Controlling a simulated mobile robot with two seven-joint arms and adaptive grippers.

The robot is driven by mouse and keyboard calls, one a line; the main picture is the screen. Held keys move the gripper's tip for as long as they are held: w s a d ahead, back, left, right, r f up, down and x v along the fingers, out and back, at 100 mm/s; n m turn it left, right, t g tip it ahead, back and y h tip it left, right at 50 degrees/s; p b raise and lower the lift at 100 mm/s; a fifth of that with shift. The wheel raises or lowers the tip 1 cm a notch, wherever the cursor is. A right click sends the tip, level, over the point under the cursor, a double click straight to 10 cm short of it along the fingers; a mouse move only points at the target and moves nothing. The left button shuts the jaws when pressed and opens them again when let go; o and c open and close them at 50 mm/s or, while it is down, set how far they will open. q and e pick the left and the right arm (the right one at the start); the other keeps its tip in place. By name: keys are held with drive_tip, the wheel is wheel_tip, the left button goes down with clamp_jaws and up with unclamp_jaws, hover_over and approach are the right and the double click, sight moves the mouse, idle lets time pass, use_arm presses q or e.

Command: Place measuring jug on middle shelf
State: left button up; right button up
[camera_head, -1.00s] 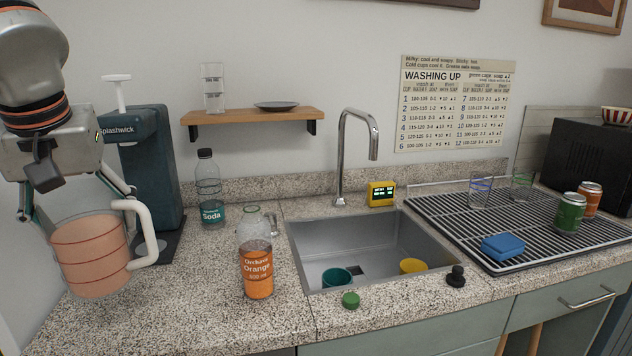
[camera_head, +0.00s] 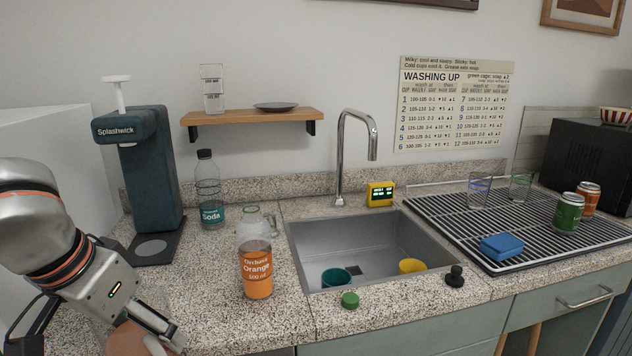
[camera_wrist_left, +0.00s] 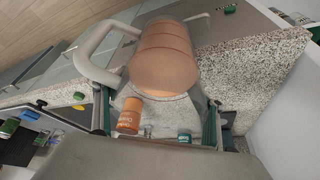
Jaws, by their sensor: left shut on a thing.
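A large peach-tinted see-through jug with darker rings and a thick pale handle is between the fingers of my left gripper (camera_wrist_left: 163,92). In the left wrist view the jug (camera_wrist_left: 164,60) fills the upper middle, with its handle (camera_wrist_left: 92,55) to the left. In the head view only part of this jug (camera_head: 128,341) shows at the bottom left edge; the rest is cut off or hidden. A wooden wall shelf (camera_head: 250,116) holds a clear marked glass (camera_head: 212,88) and a dark plate (camera_head: 276,106), with a gap between them. My right gripper is not in view.
An orange bottle (camera_head: 257,270) stands before a clear handled vessel (camera_head: 270,222), partly hidden. A soda bottle (camera_head: 209,190) and a Splashwick machine (camera_head: 148,170) stand farther left. The sink (camera_head: 360,235) holds two cups. A tall tap (camera_head: 342,160) rises behind it.

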use_arm(q)
drive_tip(key=shift+w+r, duration=0.1)
drive_tip(key=shift+r, duration=0.05)
drive_tip(key=w+a+r+n+y, duration=0.2)
drive_tip(key=a+r+n, duration=0.2)
drive_tip(key=r, duration=0.5)
drive_tip(key=w+a+r+n+y, duration=0.2)
drive_tip(key=r+n, duration=0.4)
drive_tip(key=r, duration=0.4)
drive_tip(key=w+a, duration=0.1)
drive_tip(key=a, duration=0.1)
drive_tip(key=shift+w+a+n+g, duration=0.15)
drive_tip(key=shift+a+n+g, duration=0.15)
